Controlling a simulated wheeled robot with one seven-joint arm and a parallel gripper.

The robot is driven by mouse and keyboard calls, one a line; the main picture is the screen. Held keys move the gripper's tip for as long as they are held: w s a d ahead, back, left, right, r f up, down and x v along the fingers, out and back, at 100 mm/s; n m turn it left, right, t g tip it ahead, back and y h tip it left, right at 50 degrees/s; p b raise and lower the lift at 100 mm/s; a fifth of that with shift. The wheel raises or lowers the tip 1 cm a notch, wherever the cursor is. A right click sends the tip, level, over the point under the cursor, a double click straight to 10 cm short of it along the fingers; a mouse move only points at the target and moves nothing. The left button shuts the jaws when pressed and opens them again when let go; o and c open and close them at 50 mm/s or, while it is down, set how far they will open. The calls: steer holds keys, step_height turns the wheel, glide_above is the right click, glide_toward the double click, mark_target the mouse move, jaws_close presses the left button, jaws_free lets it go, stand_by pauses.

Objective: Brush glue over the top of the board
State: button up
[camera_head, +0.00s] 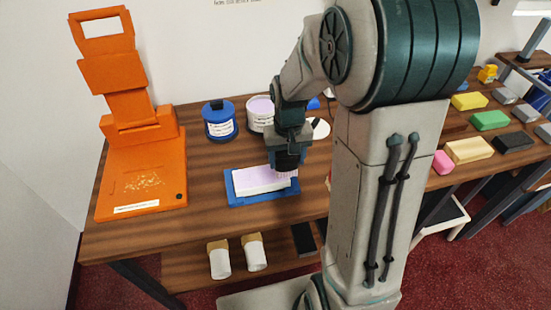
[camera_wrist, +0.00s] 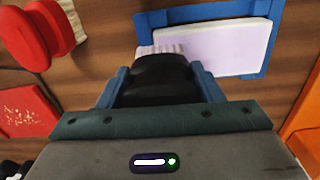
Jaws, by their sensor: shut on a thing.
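The board (camera_head: 252,180) is a pale block with a lavender top, lying flat in a blue tray (camera_head: 234,200) on the wooden counter. In the wrist view the board (camera_wrist: 230,42) and blue tray (camera_wrist: 270,12) are at the upper right. My gripper (camera_head: 288,158) points down over the board's right end in the head view. In the wrist view my gripper (camera_wrist: 160,82) is shut on a brush (camera_wrist: 162,68) with a black body. Its lavender-tinted bristles (camera_wrist: 160,47) are at the board's end; whether they touch its top I cannot tell. The gripper hides part of that end.
A tall orange press (camera_head: 140,165) stands at the left. A blue tin (camera_head: 219,121) and an open tub with lavender contents (camera_head: 260,112) stand behind the board. White cups (camera_head: 219,262) sit on the shelf below. Coloured blocks lie at the right.

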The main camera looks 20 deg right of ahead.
steer(key=shift+d+r+p, duration=0.25)
steer(key=shift+r+p, duration=0.05)
steer(key=shift+p, duration=0.1)
steer(key=shift+r+p, duration=0.3)
steer(key=shift+r, duration=0.65)
steer(key=shift+s+a+r+p, duration=0.1)
steer(key=shift+r+p, duration=0.45)
steer(key=shift+r, duration=0.2)
steer(key=shift+r+p, duration=1.6)
steer(key=shift+r, duration=0.5)
steer(key=shift+f, duration=0.1)
